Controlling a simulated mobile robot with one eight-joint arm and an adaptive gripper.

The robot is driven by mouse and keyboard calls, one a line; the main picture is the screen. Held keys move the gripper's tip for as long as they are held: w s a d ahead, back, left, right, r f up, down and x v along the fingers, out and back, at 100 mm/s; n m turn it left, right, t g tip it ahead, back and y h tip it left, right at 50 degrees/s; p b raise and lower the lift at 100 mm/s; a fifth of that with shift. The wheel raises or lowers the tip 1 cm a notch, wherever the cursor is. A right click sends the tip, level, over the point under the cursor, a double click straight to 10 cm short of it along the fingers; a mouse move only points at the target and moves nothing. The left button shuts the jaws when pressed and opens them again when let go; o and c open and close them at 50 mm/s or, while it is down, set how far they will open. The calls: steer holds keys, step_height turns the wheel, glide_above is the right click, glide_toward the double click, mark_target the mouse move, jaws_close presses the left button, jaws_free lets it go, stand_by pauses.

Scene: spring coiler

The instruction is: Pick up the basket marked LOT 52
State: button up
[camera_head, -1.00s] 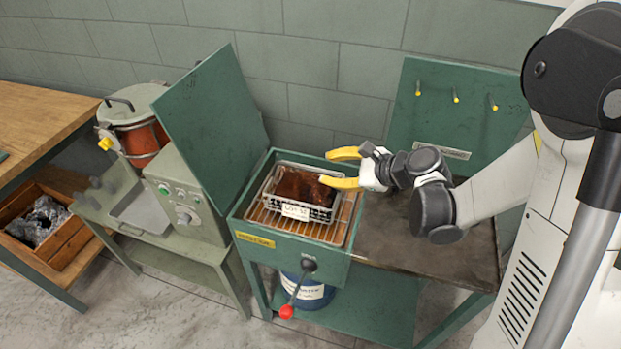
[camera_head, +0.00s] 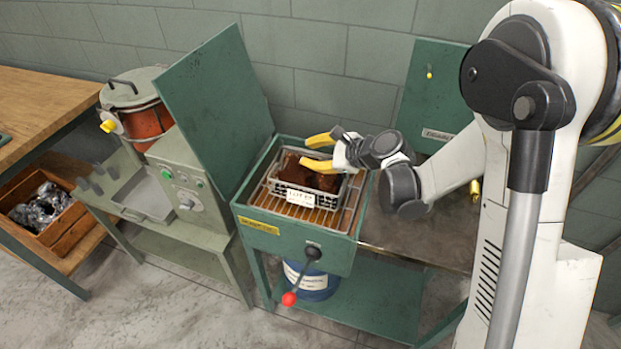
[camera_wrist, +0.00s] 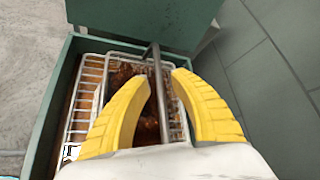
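The wire basket (camera_head: 318,181) sits on a rack inside the open green machine (camera_head: 297,240), holding rusty brown contents. A white tag (camera_head: 300,196) hangs on its front; its lettering is too small to read surely now. My gripper (camera_head: 308,152) has yellow fingers and is above the basket, reaching in from the right. In the wrist view the gripper (camera_wrist: 163,78) is open, with a grey metal bar (camera_wrist: 158,85) showing between the fingers. I cannot tell whether the fingers touch the bar. The basket's wires also show in the wrist view (camera_wrist: 88,95), partly hidden by the left finger.
The raised green lid (camera_head: 215,105) stands left of the basket. A lever with a red knob (camera_head: 289,299) sticks out in front. A grey control box (camera_head: 180,180) and lidded pot (camera_head: 135,105) are further left. A dark worktop (camera_head: 400,240) lies right of the machine.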

jaws_close()
steer(key=shift+r, duration=0.2)
